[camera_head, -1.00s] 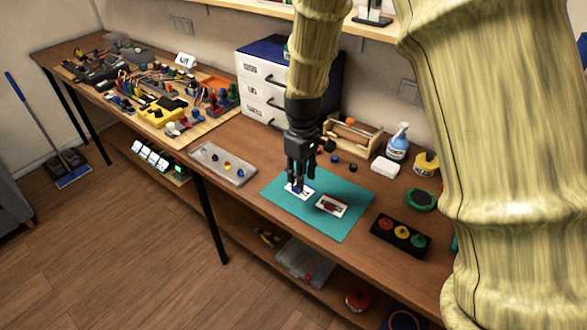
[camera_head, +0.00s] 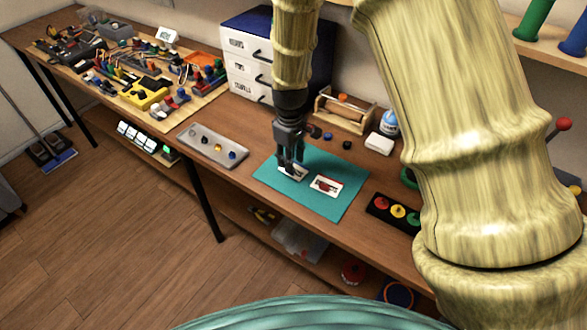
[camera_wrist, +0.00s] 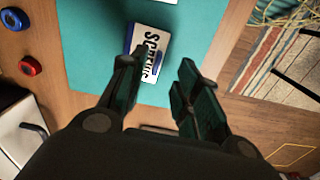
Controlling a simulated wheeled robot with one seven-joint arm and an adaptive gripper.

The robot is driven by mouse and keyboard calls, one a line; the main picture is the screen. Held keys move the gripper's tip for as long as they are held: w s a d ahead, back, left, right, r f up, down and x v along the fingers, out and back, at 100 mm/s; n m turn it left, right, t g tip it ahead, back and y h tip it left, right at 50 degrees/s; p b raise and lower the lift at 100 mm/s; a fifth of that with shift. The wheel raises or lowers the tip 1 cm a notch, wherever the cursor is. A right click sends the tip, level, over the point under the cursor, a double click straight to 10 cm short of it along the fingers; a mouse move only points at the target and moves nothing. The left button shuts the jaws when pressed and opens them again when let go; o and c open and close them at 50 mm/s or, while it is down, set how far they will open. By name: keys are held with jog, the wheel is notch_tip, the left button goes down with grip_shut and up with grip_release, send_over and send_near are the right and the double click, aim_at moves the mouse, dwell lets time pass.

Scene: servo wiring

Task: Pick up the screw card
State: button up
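A white card with black lettering starting with S and a blue edge (camera_wrist: 152,42) lies flat on the teal mat (camera_head: 331,208). The rest of its word is hard to read. In the head view this card (camera_head: 297,173) is partly hidden by my gripper (camera_head: 288,172). In the wrist view my gripper (camera_wrist: 158,84) is open, its two fingers apart with the card's near end in line with the gap. The left finger overlaps the card's edge in the picture; contact cannot be told. A second card with a dark red picture (camera_head: 326,186) lies to the right.
A grey tray with small knobs (camera_head: 213,147) is left of the mat. A black box with coloured round buttons (camera_head: 393,211) is to the right. White drawers (camera_head: 247,68), a wooden caddy (camera_head: 345,112) and a white block (camera_head: 380,143) stand behind. The mat's front part is clear.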

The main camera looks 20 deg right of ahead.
aim_at(291, 175)
jog(key=shift+w+f, duration=0.55)
jog(key=shift+f, duration=0.05)
jog(key=shift+w+d+f+p, duration=0.1)
jog(key=shift+f+p, duration=0.25)
jog(key=shift+p, duration=0.05)
jog(key=shift+f, duration=0.2)
jog(key=shift+s+f+p, duration=0.35)
jog(key=shift+s+p, duration=0.2)
jog(key=shift+s, duration=0.15)
jog(key=shift+f, duration=0.35)
jog(key=shift+w+f, duration=0.55)
jog(key=shift+f, duration=0.25)
jog(key=shift+s+r, duration=0.2)
jog(key=shift+s, duration=0.15)
jog(key=shift+w+f, duration=0.1)
jog(key=shift+w, duration=0.1)
grip_shut()
